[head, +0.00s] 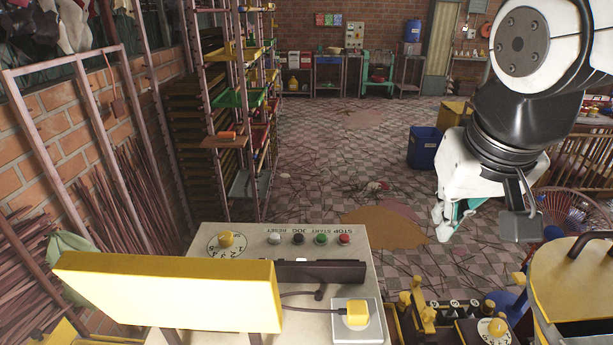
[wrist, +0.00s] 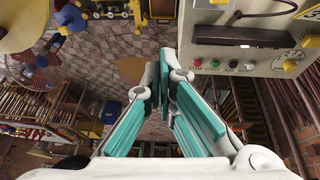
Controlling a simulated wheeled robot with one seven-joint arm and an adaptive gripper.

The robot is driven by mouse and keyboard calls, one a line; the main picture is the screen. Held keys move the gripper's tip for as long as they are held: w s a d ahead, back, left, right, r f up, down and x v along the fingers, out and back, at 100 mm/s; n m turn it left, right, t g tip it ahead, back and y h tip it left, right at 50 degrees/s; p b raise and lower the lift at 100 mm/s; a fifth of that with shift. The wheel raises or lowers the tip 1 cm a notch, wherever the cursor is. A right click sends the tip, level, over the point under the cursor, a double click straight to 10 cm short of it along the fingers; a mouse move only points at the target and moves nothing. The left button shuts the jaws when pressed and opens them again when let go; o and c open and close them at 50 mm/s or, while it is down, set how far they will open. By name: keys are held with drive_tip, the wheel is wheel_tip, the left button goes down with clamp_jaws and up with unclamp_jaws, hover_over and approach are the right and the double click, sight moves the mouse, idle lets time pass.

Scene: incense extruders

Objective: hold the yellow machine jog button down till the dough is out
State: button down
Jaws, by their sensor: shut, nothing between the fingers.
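The panel (head: 220,265) with a yellow box (head: 170,292) stands in the head view's lower left; it also shows in the wrist view's upper right (wrist: 215,28). Its button row holds a white button (head: 275,238), a black one (head: 298,239), a green one (head: 321,239) and a red one (head: 344,239). Small lettering beside them includes JOG; by label order, jog looks like the black button (wrist: 232,65). My gripper (head: 442,225) is shut and empty, right of the panel and apart from it; its teal-padded fingers meet in the wrist view (wrist: 168,78). I cannot make out any dough.
A yellow dial knob (head: 227,240) sits left of the buttons and a yellow block (head: 357,312) near the panel's right edge. A yellow-topped machine (head: 575,300) stands at lower right. A shelf rack (head: 205,100) stands at left, a blue bin (head: 424,148) behind my gripper. The middle floor is open.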

drive_tip(key=w+a+h, duration=0.2)
drive_tip(key=w+a, duration=0.1)
drive_tip(key=w, duration=0.5)
drive_tip(key=t+h+p, duration=0.2)
drive_tip(key=h, duration=0.2)
hover_over(296, 235)
wheel_tip(296, 235, down, 11)
drive_tip(key=shift+f, duration=0.15)
drive_tip(key=shift+f+b, duration=1.15)
drive_tip(key=shift+f, duration=3.3)
drive_tip(key=shift+f, duration=0.4)
drive_tip(key=shift+f, duration=0.5)
